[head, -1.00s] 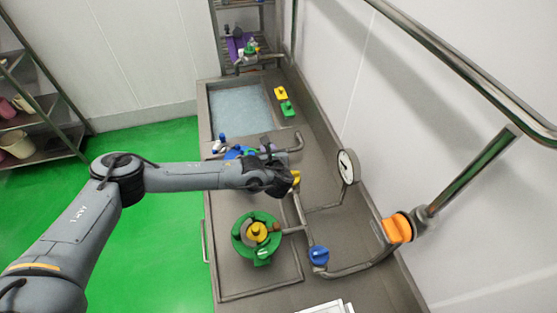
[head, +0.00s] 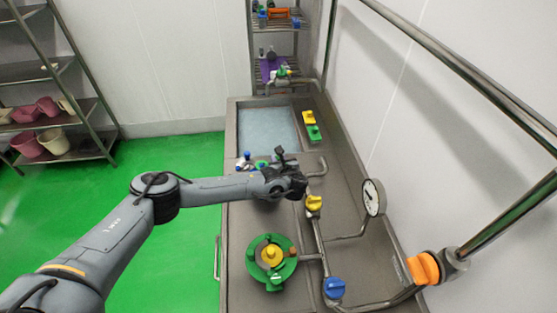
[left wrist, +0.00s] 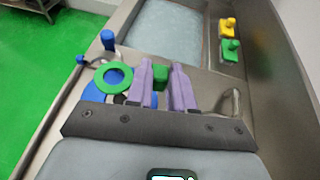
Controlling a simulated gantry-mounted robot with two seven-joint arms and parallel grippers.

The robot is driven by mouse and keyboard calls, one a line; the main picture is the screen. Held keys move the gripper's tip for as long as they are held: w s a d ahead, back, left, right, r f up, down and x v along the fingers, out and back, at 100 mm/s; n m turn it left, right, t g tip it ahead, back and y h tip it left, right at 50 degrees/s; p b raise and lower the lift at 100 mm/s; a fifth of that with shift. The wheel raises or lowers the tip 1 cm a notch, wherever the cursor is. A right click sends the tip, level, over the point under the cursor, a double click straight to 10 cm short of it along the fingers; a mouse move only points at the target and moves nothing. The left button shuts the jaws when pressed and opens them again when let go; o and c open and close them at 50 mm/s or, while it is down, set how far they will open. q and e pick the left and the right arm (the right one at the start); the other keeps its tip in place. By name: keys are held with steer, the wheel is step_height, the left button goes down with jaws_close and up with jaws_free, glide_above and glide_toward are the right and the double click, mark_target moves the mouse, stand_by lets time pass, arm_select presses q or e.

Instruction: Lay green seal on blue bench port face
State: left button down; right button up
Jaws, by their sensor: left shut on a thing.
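My left gripper (head: 278,160) is over the middle of the bench in the head view, its fingers mostly hidden by its own wrist. In the left wrist view its two purple fingers (left wrist: 161,72) are shut on a green block (left wrist: 160,77). A green ring (left wrist: 103,72), the seal, shows just left of the fingers; the block looks like its grip, but the join is hidden behind a finger. The blue bench port (left wrist: 92,93) lies partly behind the ring. I cannot tell whether ring and port touch. My right gripper is not in view.
A green ring fitting with a yellow centre (head: 271,254) sits nearer on the bench. A yellow valve (head: 314,203), a blue valve (head: 334,288), a gauge (head: 373,197) and an orange handle (head: 424,268) line the right-side pipes. A water basin (head: 268,131) lies beyond.

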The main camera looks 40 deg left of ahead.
arm_select(q)
step_height(320, 180, down, 5)
steer(key=b, duration=0.3)
steer(key=shift+r, duration=0.2)
steer(key=shift+f+b, duration=0.75)
steer(key=shift+f, duration=0.1)
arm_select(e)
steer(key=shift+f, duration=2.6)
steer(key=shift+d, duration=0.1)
arm_select(q)
steer(key=shift+f+b, duration=0.4)
steer(key=shift+f, duration=0.15)
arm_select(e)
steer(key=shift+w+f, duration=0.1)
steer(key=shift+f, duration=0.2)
arm_select(q)
steer(key=c, duration=0.9)
jaws_free()
steer(key=v, duration=1.1)
steer(key=shift+p, duration=0.45)
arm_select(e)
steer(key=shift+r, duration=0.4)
arm_select(q)
steer(key=shift+w+d+r, duration=0.1)
steer(key=shift+w, duration=0.05)
